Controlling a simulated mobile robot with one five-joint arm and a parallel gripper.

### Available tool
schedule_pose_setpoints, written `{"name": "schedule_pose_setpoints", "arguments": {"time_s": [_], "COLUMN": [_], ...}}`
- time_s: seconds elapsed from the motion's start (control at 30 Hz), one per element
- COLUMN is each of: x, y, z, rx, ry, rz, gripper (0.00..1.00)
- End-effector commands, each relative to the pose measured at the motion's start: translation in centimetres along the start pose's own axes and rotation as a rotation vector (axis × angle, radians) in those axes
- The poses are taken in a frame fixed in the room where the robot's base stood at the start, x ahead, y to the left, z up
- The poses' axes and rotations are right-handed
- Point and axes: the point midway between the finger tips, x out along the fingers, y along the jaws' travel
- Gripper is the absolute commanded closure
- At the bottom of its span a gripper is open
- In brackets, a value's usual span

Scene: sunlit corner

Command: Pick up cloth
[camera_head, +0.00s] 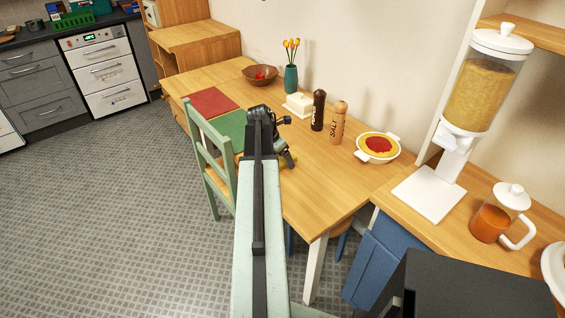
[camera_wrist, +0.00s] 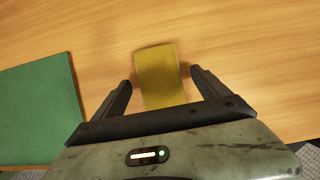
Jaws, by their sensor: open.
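A yellow cloth (camera_wrist: 158,75) lies on the wooden table in the wrist view, between and just beyond the fingers of my gripper (camera_wrist: 160,88). The gripper is open, with one finger on each side of the cloth and apart from it. The cloth's near end is hidden behind the gripper body. My arm hides the rest.
A green placemat (camera_wrist: 40,108) lies left of the cloth, with a red placemat (camera_head: 210,102) farther off. A green chair (camera_head: 205,155) is at the table's left edge.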

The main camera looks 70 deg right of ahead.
Motion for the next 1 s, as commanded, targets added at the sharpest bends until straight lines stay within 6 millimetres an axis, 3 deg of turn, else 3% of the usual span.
{"name": "schedule_pose_setpoints", "arguments": {"time_s": [0.43, 0.67, 1.0], "x": [0.32, 0.33, -0.14], "y": [-0.05, -0.07, -0.10], "z": [-0.07, -0.04, 0.19], "rx": [0.001, 0.002, 0.002], "ry": [0.000, 0.000, 0.000], "rz": [0.000, -0.001, -0.001], "gripper": [0.15, 0.79, 0.80]}}
